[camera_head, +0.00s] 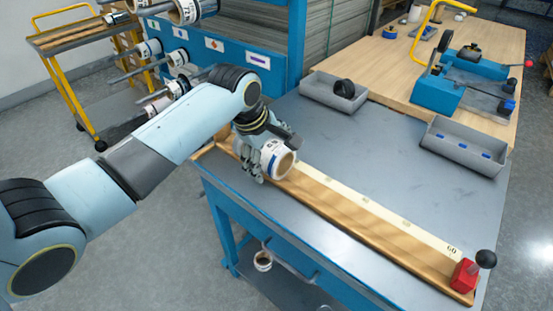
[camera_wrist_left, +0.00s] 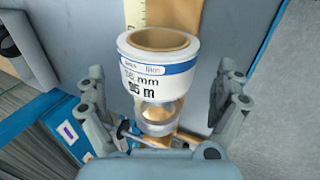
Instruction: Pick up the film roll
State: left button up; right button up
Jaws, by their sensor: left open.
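The film roll (camera_head: 277,158) is a white-labelled roll with a brown core, at the left end of the long wooden measuring board (camera_head: 370,222) on the bench. In the left wrist view the roll (camera_wrist_left: 157,65) shows a blue band, the print "95 m" and its open core. My left gripper (camera_head: 262,160) is open at the roll, with fingers on both sides of it in the left wrist view (camera_wrist_left: 160,95). Some gap shows between the fingers and the roll. The roll's underside is hidden. My right gripper is not in view.
A red block with a black knob (camera_head: 465,274) stands at the board's right end. Grey trays (camera_head: 333,91) and (camera_head: 463,146) sit at the bench's back. A blue rack with rolls on pegs (camera_head: 215,50) stands behind my left arm. The grey bench top (camera_head: 385,150) is clear.

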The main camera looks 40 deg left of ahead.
pick_arm(q)
jog(key=x, duration=0.3)
jog(key=shift+w+f, duration=0.1)
jog(key=shift+w, duration=0.1)
jog(key=shift+c, duration=0.4)
jog(key=c, duration=1.1)
